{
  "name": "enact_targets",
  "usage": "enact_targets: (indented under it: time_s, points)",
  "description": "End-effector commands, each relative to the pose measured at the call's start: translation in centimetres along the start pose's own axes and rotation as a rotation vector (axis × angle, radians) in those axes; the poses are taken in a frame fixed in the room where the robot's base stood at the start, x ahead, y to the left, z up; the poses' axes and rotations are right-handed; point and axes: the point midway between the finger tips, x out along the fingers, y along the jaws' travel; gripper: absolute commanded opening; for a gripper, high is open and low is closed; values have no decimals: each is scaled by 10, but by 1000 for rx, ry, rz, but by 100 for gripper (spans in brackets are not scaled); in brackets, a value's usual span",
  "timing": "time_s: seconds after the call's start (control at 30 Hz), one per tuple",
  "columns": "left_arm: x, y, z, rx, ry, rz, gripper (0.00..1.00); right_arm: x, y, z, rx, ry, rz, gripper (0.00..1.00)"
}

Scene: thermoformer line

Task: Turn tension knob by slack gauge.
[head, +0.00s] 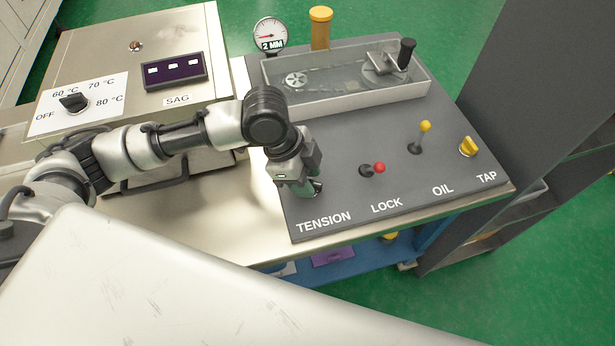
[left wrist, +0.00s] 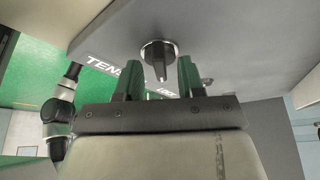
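The tension knob (left wrist: 159,58) is dark with a pale pointer on a round light base, beside the TENSION label. My left gripper (left wrist: 160,80) is open, its two green fingers apart on either side of the knob's pointer; I see no contact. In the head view my left gripper (head: 304,188) points down at the panel above the TENSION label and hides the knob. The slack gauge (head: 270,34) is a round white dial with a red needle pointing roughly left and a "2 MM" plate. My right gripper is not in view.
On the dark panel (head: 440,190) stand a red-tipped LOCK lever (head: 379,168), a yellow-tipped OIL lever (head: 425,127) and a yellow TAP knob (head: 468,147). A clear-walled trough (head: 345,85) lies behind. A heater box (head: 130,45) with a temperature dial (head: 74,102) stands left.

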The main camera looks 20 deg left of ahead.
Motion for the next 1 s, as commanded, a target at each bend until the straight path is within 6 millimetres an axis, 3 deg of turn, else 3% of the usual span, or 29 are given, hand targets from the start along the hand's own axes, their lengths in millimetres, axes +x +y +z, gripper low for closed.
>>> enact_targets:
  time_s: [0.37, 0.6, 1.0]
  points:
    - [6, 0, 0, 0, 1, -1, 37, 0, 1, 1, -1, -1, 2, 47]
    - [6, 0, 0, 0, 1, -1, 0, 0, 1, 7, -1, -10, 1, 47]
    - [2, 1, -1, -50, 0, -18, 0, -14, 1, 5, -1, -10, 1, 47]
